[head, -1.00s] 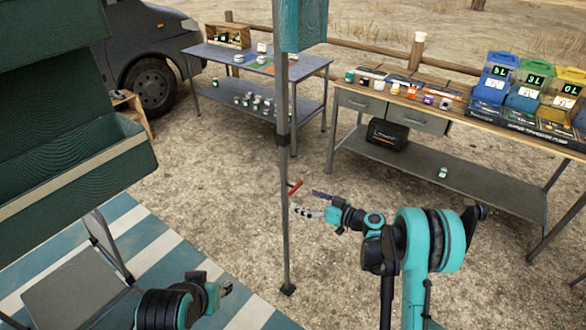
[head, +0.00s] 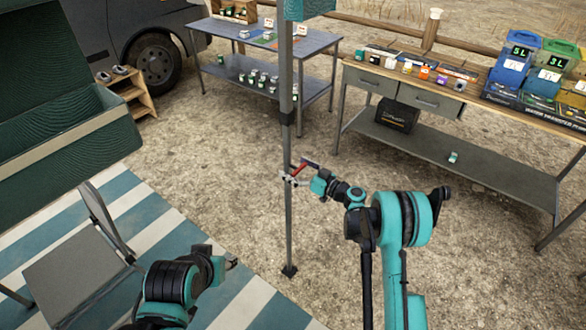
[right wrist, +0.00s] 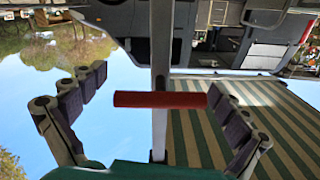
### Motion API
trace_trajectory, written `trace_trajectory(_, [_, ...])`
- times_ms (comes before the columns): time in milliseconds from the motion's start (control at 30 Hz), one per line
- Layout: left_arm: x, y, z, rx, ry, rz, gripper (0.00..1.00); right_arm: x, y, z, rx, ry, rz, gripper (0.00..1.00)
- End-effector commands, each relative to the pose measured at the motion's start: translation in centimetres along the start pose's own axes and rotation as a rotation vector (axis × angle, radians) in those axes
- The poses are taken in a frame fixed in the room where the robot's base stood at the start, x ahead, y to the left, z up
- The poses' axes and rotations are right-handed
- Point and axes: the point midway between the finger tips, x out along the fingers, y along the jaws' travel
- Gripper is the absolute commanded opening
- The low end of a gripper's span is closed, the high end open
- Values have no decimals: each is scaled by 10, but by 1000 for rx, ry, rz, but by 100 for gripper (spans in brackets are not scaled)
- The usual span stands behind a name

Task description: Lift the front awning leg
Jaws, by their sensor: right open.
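The front awning leg (head: 288,215) is a grey upright pole with a dark collar (head: 288,118) and a foot (head: 289,271) on the gravel. A short red handle (head: 299,169) sticks out from it; in the right wrist view the red bar (right wrist: 160,100) lies across in front of the pole (right wrist: 161,60). My right gripper (head: 295,176) is at the handle. In the right wrist view its fingers (right wrist: 150,115) are spread on either side of the red bar, apart from it. My left gripper (head: 232,264) is low, left of the leg; its fingers are too small to read.
A folding chair (head: 75,265) stands on the striped mat (head: 150,215) at the left. A green awning-side box (head: 85,130) hangs above it. A workbench (head: 460,170) stands at the right, a blue-grey table (head: 265,45) behind. Gravel around the foot is clear.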

Motion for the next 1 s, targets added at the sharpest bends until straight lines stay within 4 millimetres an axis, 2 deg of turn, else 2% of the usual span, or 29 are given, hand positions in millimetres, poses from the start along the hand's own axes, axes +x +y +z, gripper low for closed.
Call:
trace_trajectory(133, [0, 0, 0, 0, 0, 0, 40, 0, 0, 0, 0, 0, 0, 99])
trace_trajectory(167, [0, 0, 0, 0, 0, 0, 40, 0, 0, 0, 0, 0, 0, 97])
trace_trajectory(400, [0, 0, 0, 0, 0, 0, 40, 0, 0, 0, 0, 0, 0, 34])
trace_trajectory(433, [0, 0, 0, 0, 0, 0, 40, 0, 0, 0, 0, 0, 0, 27])
trace_trajectory(767, [-2, 0, -2, 0, 0, 0, 40, 0, -1, -5, 0, 0, 0, 25])
trace_trajectory(867, [-10, 0, -7, 0, 0, 0, 40, 0, -4, -23, 0, 0, 0, 24])
trace_trajectory(1000, [-26, 0, -19, 0, 0, 0, 40, 0, -13, -64, 0, 1, 0, 24])
